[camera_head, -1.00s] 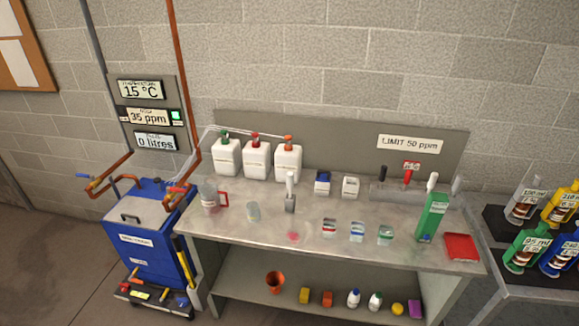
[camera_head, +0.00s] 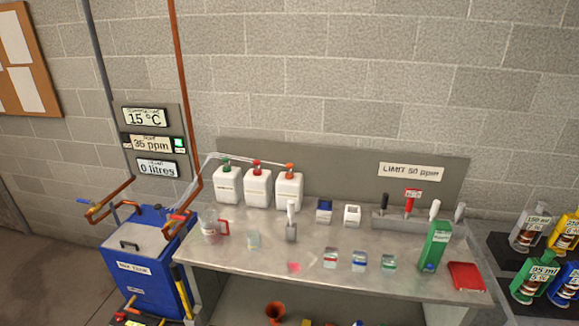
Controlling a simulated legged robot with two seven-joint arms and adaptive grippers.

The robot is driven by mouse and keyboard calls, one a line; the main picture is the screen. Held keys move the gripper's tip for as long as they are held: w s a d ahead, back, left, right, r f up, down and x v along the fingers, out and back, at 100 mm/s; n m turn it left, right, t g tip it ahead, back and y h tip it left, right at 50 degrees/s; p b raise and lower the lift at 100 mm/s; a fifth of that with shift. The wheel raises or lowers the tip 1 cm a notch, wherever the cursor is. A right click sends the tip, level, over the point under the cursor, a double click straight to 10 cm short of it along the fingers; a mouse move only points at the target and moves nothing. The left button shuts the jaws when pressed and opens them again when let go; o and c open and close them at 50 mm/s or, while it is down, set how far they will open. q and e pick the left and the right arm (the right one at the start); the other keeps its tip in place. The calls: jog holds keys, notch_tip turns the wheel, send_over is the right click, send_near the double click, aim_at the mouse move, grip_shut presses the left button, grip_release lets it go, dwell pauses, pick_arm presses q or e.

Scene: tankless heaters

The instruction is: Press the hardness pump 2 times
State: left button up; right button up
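Three white pump bottles stand in a row at the back left of the bench. Thin pale tubes run from the tops to the left. The bottle labels are too small to read, so I cannot tell which is the hardness pump. Neither of my grippers is in view.
The grey bench (camera_head: 330,284) holds a jug (camera_head: 209,230), small cups, a green box (camera_head: 435,246) and a red tray (camera_head: 466,276). A blue tank (camera_head: 147,262) stands left. Displays (camera_head: 152,143) read 15 °C, about 35 ppm and 0 litres. A sign (camera_head: 411,172) reads LIMIT 50 ppm.

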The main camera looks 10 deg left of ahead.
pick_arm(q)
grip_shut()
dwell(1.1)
